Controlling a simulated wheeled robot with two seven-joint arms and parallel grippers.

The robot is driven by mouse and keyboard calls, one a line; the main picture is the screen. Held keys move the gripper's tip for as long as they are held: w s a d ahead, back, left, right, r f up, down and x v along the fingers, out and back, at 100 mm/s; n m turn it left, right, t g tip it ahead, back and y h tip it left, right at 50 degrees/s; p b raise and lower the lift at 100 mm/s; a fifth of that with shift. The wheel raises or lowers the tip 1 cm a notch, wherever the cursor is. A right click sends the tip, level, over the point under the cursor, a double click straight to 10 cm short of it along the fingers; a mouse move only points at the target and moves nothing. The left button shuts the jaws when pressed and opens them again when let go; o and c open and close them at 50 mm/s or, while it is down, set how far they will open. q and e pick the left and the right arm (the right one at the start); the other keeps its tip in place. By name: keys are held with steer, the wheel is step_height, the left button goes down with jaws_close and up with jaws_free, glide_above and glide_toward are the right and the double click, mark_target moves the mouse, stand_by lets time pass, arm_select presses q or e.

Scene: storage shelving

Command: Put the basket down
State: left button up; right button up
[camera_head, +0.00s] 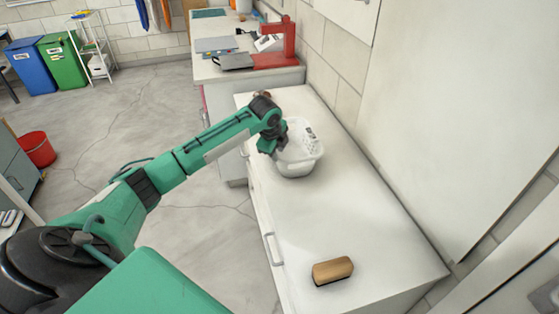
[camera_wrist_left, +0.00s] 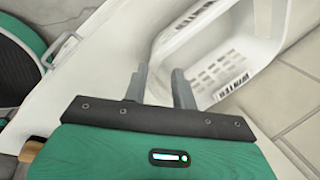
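The white basket (camera_head: 300,159) is upright on the white cabinet top (camera_head: 335,215), near the wall in the head view. It has slotted sides and dark lettering. My left gripper (camera_head: 272,148) is at the basket's left side, partly hidden by its own wrist. In the left wrist view its two fingers (camera_wrist_left: 160,78) stand apart with a clear gap, one on each side of the basket's (camera_wrist_left: 212,62) near rim corner. I see no firm grip on the rim. My right gripper is in neither view.
A brown, rounded block (camera_head: 332,270) lies near the cabinet's front end. Behind is a counter with a red stand (camera_head: 285,45) and flat devices. A wall bounds the right side. The cabinet top between basket and block is clear. A red bucket (camera_head: 37,149) stands left.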

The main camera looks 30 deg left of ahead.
arm_select(q)
steer(key=v, duration=0.5)
steer(key=shift+r, duration=0.1)
stand_by(0.4)
